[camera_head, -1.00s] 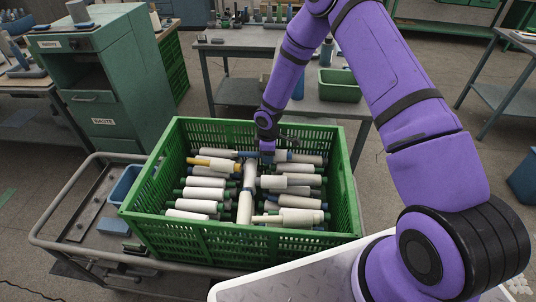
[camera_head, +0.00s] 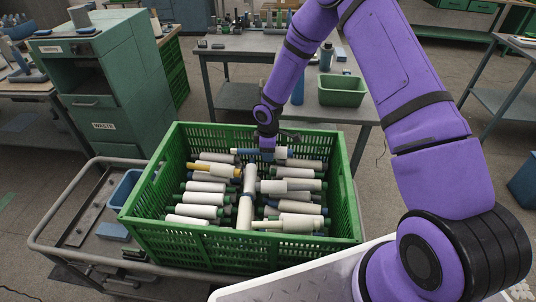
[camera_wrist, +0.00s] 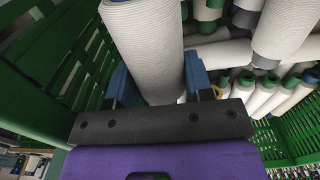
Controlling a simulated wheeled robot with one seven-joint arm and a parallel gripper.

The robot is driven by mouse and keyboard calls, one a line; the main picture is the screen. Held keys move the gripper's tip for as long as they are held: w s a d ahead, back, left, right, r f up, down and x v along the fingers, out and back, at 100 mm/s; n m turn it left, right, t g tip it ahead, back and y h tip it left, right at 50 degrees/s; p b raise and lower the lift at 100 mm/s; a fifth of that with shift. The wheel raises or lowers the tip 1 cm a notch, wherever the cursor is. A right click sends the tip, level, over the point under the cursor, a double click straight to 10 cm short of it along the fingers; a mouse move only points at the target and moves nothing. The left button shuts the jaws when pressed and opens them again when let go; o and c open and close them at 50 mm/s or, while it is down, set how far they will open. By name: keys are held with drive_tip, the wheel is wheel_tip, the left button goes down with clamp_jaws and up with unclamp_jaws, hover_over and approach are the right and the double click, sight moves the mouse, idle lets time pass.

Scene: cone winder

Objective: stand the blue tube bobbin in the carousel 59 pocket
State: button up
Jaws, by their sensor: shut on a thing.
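The held bobbin (camera_head: 279,152) lies about level in my gripper (camera_head: 267,154), above the pile at the far side of the green crate. Its blue tube end (camera_head: 240,151) points left and white yarn shows to the right. In the wrist view its ribbed white yarn (camera_wrist: 148,45) passes between the two blue fingers of my gripper (camera_wrist: 158,84), shut on it. The carousel 59 pocket cannot be made out; small upright pieces stand on the rear bench, with no readable label.
The green crate (camera_head: 138,228) holds several other bobbins, some crossing each other, and stands on a trolley (camera_head: 45,240). Behind it is a grey bench (camera_head: 225,45) with a green bin (camera_head: 341,91). A green waste cabinet (camera_head: 115,88) stands at the left.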

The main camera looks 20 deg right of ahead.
wheel_tip(320, 180, up, 12)
idle(0.9)
idle(0.3)
